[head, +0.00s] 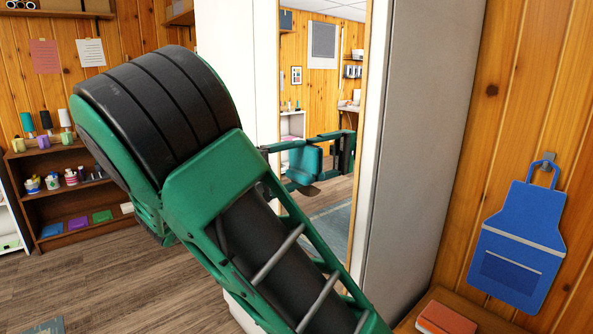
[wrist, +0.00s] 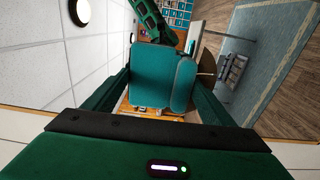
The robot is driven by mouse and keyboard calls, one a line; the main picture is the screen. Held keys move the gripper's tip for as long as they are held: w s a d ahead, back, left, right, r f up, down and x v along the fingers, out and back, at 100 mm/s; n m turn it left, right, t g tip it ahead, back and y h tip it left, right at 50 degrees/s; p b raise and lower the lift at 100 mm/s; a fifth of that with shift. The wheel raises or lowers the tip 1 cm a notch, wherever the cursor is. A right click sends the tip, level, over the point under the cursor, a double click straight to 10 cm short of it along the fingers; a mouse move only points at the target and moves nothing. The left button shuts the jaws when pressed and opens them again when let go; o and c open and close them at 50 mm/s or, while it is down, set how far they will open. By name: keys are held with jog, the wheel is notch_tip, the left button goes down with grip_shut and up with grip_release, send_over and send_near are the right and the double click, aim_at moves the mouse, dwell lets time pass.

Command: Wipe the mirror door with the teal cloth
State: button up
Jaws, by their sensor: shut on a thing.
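The mirror door (head: 335,215) is a tall upright mirror in a white cabinet, in the middle of the head view, reflecting the room. The teal cloth (head: 303,163) is a small folded pad in front of the mirror. In the wrist view the cloth (wrist: 155,75) fills the space between the fingers of my gripper (wrist: 162,85), which is shut on it. In the head view my arm hides most of the wrist and the mirror's lower left. I cannot tell whether the cloth touches the glass; reflections overlap it.
A brown shelf (head: 75,181) with cups and coloured packs stands at the left. The cabinet's pale side (head: 415,140) rises to the right of the mirror. A blue apron (head: 518,245) hangs on the wood wall. An orange-red book (head: 445,318) lies on a wooden top at the lower right.

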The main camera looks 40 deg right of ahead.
aim_at(300, 183)
jog(key=shift+w, duration=2.55)
jog(key=shift+f, duration=2)
jog(key=shift+s, duration=0.1)
jog(key=shift+s+d, duration=0.1)
jog(key=shift+s, duration=3.45)
jog(key=shift+f, duration=0.1)
jog(key=shift+s+f, duration=0.7)
jog(key=shift+f, duration=0.25)
jog(key=shift+s+f, duration=0.65)
jog(key=shift+f, duration=0.3)
